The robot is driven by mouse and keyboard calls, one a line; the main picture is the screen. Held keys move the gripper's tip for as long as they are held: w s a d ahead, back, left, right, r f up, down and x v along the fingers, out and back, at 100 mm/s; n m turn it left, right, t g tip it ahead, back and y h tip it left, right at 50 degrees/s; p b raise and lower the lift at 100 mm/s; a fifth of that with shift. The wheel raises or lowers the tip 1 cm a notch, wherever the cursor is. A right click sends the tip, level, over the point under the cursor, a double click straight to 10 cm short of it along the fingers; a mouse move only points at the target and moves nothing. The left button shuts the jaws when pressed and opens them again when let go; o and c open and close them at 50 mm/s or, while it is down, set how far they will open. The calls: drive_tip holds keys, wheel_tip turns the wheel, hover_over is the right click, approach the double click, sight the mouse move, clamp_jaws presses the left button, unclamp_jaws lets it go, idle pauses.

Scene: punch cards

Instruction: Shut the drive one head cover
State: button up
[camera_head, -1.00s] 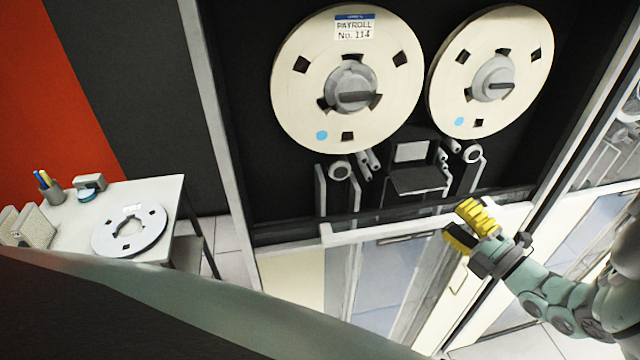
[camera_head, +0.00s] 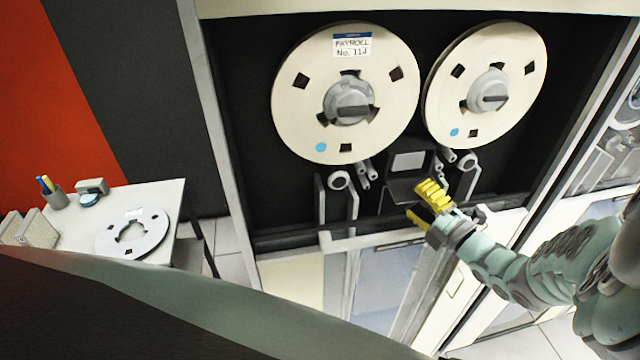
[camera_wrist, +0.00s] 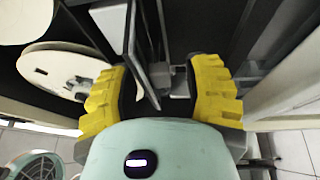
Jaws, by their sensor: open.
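The drive one head cover (camera_head: 402,191) is a dark flap that juts out, open, below the light grey head block (camera_head: 408,161), between and below the two tape reels. My gripper (camera_head: 419,204), with yellow ribbed fingers, is open just in front of the cover's lower right edge and partly hides it. In the wrist view, the open fingers (camera_wrist: 162,92) stand wide apart. A thin dark plate with a pale edge (camera_wrist: 131,42) reaches down between them; I cannot tell if it is the cover. I see no clear contact.
A large reel labelled PAYROLL No. 114 (camera_head: 322,85) and a second reel (camera_head: 505,65) are above. Grey rollers and guides (camera_head: 338,181) flank the cover. A ledge (camera_head: 325,240) crosses below. A side table (camera_head: 178,192) stands at the left.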

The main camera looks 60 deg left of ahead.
drive_tip(key=shift+o, duration=0.3)
drive_tip(key=shift+f, duration=0.1)
clamp_jaws()
drive_tip(key=shift+d+r+h+p, duration=0.1)
drive_tip(key=shift+r+h+p, duration=0.4)
drive_tip(key=shift+p, duration=0.55)
